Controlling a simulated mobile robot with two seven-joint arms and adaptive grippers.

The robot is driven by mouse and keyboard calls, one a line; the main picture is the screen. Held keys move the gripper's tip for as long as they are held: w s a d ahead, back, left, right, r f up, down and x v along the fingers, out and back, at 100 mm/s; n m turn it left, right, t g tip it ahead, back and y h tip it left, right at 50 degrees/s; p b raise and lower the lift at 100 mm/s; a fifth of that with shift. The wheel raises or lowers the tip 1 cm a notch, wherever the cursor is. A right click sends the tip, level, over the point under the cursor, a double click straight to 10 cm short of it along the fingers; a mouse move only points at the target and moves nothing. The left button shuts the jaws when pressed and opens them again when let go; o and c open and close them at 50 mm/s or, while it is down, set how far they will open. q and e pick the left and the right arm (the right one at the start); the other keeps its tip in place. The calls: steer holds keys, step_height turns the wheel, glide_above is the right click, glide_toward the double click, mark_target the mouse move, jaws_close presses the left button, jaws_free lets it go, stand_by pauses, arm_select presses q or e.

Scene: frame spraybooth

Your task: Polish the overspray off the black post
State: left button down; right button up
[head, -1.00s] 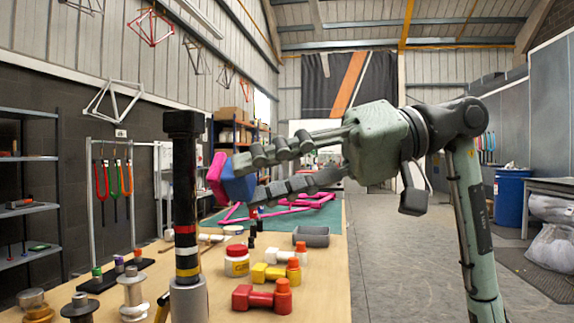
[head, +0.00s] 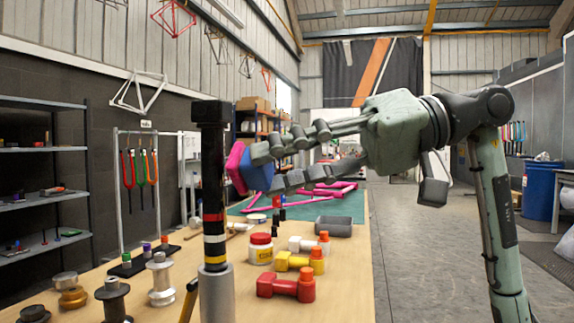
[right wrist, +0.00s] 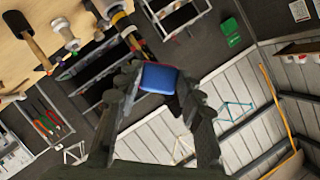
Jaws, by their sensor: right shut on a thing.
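The black post (head: 212,165) stands upright at the left of the workbench in the head view. It has a square black top, red, white and yellow bands low down, and a grey cylindrical base (head: 216,295). My right gripper (head: 268,165) is shut on a pad with a blue block (head: 257,176) and a pink face (head: 235,165). The pink face points toward the post's upper shaft, just right of it; I cannot tell whether they touch. In the right wrist view the blue block (right wrist: 158,79) sits between the fingertips. My left gripper is not in view.
Pink frame tubes lie on a green mat (head: 345,204).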

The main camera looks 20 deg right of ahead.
steer(key=shift+w+a, duration=0.4)
steer(key=shift+a, duration=0.25)
steer(key=shift+f+b, duration=3.75)
steer(key=shift+b, duration=0.5)
steer(key=shift+r+p, duration=2.55)
steer(key=shift+r, duration=1.3)
steer(key=shift+f, duration=0.1)
steer(key=shift+s+d+b, duration=0.15)
steer(key=shift+d+b, duration=0.15)
steer(key=shift+s+d+b, duration=0.4)
steer(key=shift+s+d, duration=0.4)
steer(key=shift+d, duration=0.3)
steer(key=shift+s+d+b, duration=0.4)
steer(key=shift+s+d, duration=0.35)
steer(key=shift+d, duration=0.35)
